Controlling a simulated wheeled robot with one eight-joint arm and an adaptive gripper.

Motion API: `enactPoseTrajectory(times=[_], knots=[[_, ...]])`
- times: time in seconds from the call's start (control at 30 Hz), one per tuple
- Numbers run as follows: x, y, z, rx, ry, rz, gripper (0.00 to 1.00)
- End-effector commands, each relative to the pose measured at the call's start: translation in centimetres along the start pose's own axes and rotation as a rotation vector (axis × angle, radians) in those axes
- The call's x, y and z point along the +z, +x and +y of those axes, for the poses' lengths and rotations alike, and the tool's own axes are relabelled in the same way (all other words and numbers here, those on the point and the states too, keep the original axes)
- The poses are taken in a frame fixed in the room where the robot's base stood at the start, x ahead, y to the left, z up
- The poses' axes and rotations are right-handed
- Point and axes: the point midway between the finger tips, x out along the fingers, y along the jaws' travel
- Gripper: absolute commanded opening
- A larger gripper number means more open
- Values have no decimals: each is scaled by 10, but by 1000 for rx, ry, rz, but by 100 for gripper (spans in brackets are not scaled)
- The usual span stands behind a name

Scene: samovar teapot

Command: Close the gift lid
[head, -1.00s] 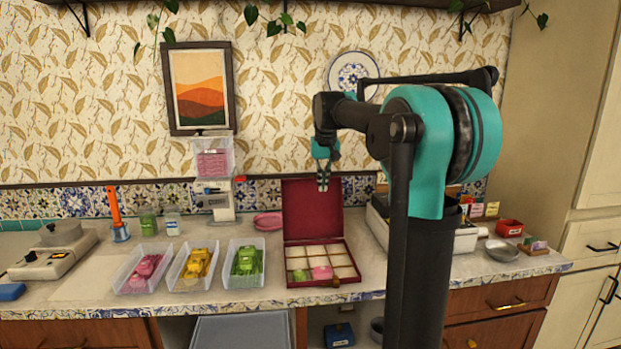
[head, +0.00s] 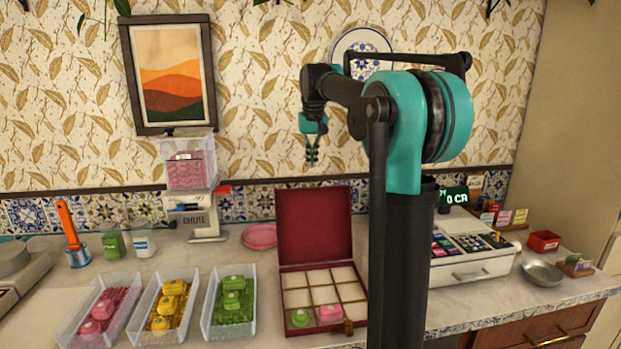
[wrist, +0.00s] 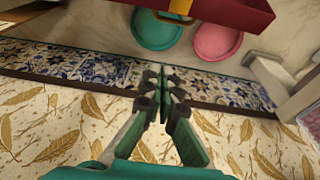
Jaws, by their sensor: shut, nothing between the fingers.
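The gift box (head: 324,296) is dark red with a cream compartment tray, and it stands on the counter. Its lid (head: 313,224) is open and upright at the back. A green piece (head: 301,318) and a pink piece (head: 331,312) lie in front compartments. A small tan tab shows at the box's front edge. My gripper (head: 312,157) is shut and empty, raised in front of the wall above the lid, apart from it. In the wrist view my gripper (wrist: 164,80) has its fingertips together, and a red edge of the box (wrist: 235,12) shows at the top.
Three clear bins of pink, yellow (head: 165,303) and green (head: 233,300) pieces stand left of the box. A pink plate (head: 259,236) lies behind left. A cash register (head: 470,250) stands right. My arm column blocks part of the view at the box's right.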

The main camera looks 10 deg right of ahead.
Motion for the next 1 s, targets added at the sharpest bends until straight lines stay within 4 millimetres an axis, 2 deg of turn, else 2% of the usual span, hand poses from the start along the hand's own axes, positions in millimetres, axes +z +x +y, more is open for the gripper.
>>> enactPoseTrajectory(times=[0.17, 0.57, 0.8, 1.0], knots=[[0, 20, 0, 0, 0, 0, 0], [0, 98, 0, 0, 0, 0, 0], [28, 88, 0, 0, 0, 0, 0], [37, 85, 0, 0, 0, 0, 0]])
